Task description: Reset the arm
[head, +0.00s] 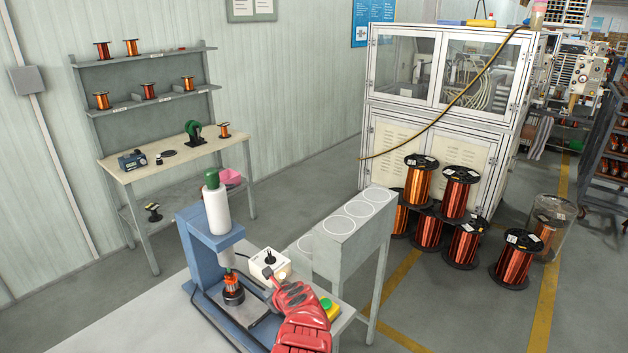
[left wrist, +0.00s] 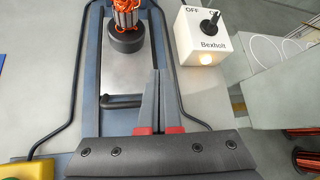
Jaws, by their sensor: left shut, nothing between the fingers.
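My left gripper (head: 272,282) reaches in over the front of the bench in the head view, on a red arm. In the left wrist view its two fingers (left wrist: 160,75) are together with nothing between them. An armature with copper windings (head: 233,286) stands upright in a dark round holder on the blue press base, to the left of the gripper. It also shows at the top of the left wrist view (left wrist: 125,15), ahead of the fingertips and apart from them. My right gripper is in neither view.
The blue press (head: 195,235) rises left of the gripper. A white switch box (head: 265,262) stands close behind it, and a yellow box with a green button (head: 329,306) is at its right. A grey stand with round marks (head: 345,222) borders the bench. The bench's left front (head: 140,325) is clear.

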